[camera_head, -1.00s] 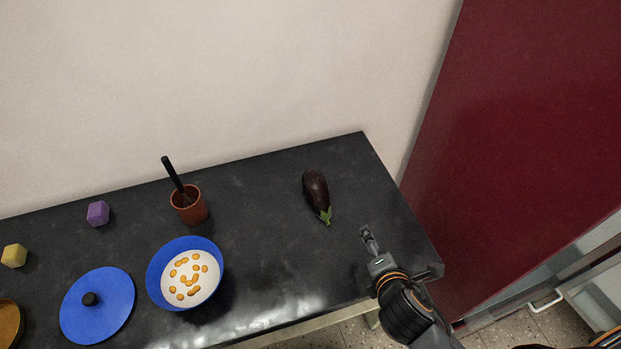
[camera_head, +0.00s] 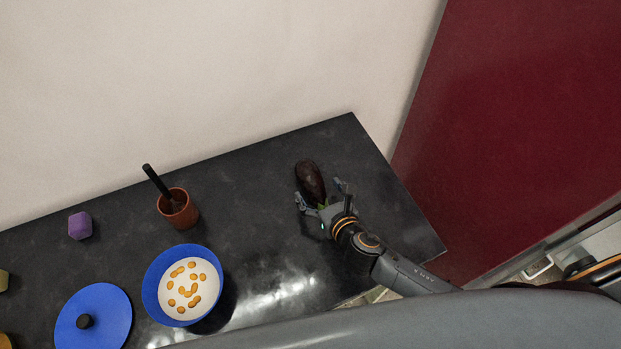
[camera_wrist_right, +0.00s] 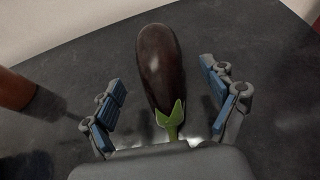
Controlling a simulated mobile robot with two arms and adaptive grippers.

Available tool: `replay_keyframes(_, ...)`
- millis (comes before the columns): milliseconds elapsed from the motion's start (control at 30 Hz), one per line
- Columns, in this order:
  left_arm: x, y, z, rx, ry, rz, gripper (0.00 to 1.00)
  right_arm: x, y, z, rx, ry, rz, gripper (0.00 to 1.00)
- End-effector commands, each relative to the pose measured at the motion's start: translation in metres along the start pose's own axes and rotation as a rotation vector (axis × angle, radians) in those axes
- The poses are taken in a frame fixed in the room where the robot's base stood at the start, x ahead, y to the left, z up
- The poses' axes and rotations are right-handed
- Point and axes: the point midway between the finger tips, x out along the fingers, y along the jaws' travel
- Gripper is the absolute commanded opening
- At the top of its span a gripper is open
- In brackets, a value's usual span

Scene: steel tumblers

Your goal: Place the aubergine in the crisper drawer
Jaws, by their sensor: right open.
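The dark purple aubergine (camera_head: 310,181) lies on the dark worktop (camera_head: 245,215), near its far right part, with its green stem end toward my right gripper. My right gripper (camera_head: 320,192) is open, with its fingers on either side of the stem end. In the right wrist view the aubergine (camera_wrist_right: 160,68) lies between the two blue-padded fingers (camera_wrist_right: 166,97), with a gap on each side. My left gripper is not in view. The crisper drawer cannot be made out for sure; a pale, partly hidden structure with a white handle (camera_head: 538,268) shows at the lower right.
A blue bowl (camera_head: 151,290) with orange pieces, a blue lid (camera_head: 108,318), a brown pot (camera_head: 180,211) with a black-handled tool and a purple block (camera_head: 80,226) stand to the left. A large dark red panel (camera_head: 510,130) rises to the right.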

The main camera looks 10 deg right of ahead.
Motion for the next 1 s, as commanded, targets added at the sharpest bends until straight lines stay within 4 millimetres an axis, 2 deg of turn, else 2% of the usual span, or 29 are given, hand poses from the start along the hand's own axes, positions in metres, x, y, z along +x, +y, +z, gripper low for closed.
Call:
replay_keyframes(167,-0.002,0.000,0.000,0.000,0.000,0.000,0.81,0.012,0.000,0.001,0.002,0.000,-0.002,0.86)
replay_keyframes(433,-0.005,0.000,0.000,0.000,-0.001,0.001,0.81,0.049,0.000,0.000,0.004,0.000,-0.001,0.86)
replay_keyframes(767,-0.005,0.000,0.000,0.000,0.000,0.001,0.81,0.055,0.000,-0.001,0.002,0.001,-0.001,0.86)
replay_keyframes(1000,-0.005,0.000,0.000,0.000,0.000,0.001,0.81,0.055,0.000,-0.001,0.002,0.001,0.000,0.37)
